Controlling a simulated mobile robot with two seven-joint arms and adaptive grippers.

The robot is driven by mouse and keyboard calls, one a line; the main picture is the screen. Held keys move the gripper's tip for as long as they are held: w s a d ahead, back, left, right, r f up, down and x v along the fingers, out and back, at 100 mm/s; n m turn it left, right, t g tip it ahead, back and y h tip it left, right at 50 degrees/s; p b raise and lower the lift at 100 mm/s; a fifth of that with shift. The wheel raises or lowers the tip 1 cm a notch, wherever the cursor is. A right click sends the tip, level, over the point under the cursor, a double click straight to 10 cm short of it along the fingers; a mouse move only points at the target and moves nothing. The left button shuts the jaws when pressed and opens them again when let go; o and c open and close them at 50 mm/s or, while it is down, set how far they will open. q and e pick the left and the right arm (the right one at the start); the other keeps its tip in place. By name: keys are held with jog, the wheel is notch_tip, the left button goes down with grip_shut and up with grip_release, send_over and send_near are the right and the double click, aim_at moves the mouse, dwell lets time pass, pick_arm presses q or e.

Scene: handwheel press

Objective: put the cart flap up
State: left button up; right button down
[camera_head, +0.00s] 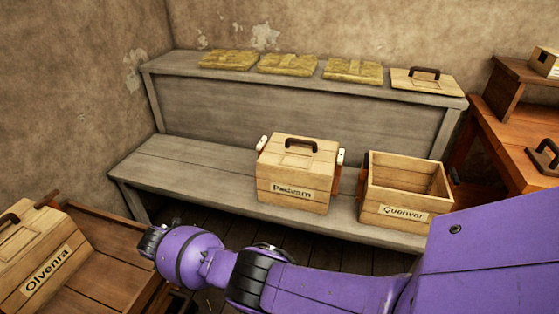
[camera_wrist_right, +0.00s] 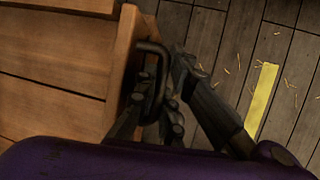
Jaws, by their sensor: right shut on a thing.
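The wooden cart (camera_head: 112,262) stands at the lower left in the head view. A box labelled Olvenra (camera_head: 40,262) is on it. In the wrist view, a wooden panel edge of the cart (camera_wrist_right: 122,62) carries a black bar handle (camera_wrist_right: 155,78). This looks like the flap, seen nearly edge-on at the cart's side; its exact angle is unclear. My right gripper (camera_wrist_right: 162,100) is shut on the handle. In the head view my purple right arm reaches across to the cart, and its fingers are mostly hidden. My left gripper is not in view.
A grey stepped bench (camera_head: 190,165) holds a lidded box labelled Podvarn (camera_head: 290,180) and an open box labelled Quenver (camera_head: 400,205). Yellow bundles and a lid lie on its upper step.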

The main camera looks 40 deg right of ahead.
jog(key=shift+w+a+r, duration=0.15)
jog(key=shift+a, duration=0.15)
jog(key=c, duration=2.1)
grip_release()
jog(key=shift+r, duration=0.1)
jog(key=shift+s+r, duration=0.2)
jog(key=shift+r, duration=0.25)
jog(key=v, duration=1)
jog(key=shift+a+r, duration=0.3)
jog(key=shift+r, duration=0.1)
